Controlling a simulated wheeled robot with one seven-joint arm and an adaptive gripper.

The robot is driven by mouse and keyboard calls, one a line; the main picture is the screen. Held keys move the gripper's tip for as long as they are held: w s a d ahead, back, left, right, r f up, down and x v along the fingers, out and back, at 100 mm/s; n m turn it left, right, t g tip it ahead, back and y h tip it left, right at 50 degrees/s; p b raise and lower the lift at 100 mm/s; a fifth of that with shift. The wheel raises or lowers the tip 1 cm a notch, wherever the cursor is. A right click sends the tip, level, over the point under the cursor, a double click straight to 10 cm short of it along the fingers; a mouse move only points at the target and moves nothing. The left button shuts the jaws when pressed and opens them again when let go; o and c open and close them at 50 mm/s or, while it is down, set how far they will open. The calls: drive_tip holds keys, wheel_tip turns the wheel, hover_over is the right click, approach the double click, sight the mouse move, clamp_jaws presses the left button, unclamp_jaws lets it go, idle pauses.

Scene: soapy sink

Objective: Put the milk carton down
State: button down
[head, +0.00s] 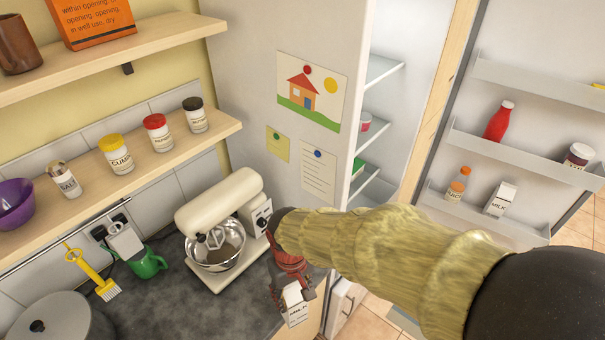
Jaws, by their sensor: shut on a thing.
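My gripper (293,284) is shut on a small white milk carton (296,309) with dark lettering. The carton hangs below my fingers, close to upright, by the right end of the dark counter (205,312). I cannot tell whether its base touches anything. My gripper hides part of its upper end. A second white milk carton (499,200) stands on the lower door shelf of the open fridge, apart from my gripper.
A cream stand mixer (222,215) with a metal bowl stands just left of my gripper. A green mug (150,263), a yellow brush (104,286) and a grey pot (55,323) are further left. The fridge door rack (525,150) holds bottles. The counter's front middle is clear.

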drive_tip(key=w+d+f+m, duration=0.3)
drive_tip(key=w+d+f, duration=0.2)
drive_tip(key=w+d, duration=0.5)
drive_tip(key=w+d+f+m, duration=0.3)
drive_tip(key=w+d+f, duration=0.4)
drive_tip(key=d, duration=0.5)
wheel_tip(320, 180, down, 13)
drive_tip(key=b, duration=1.5)
drive_tip(key=shift+w+a, duration=0.3)
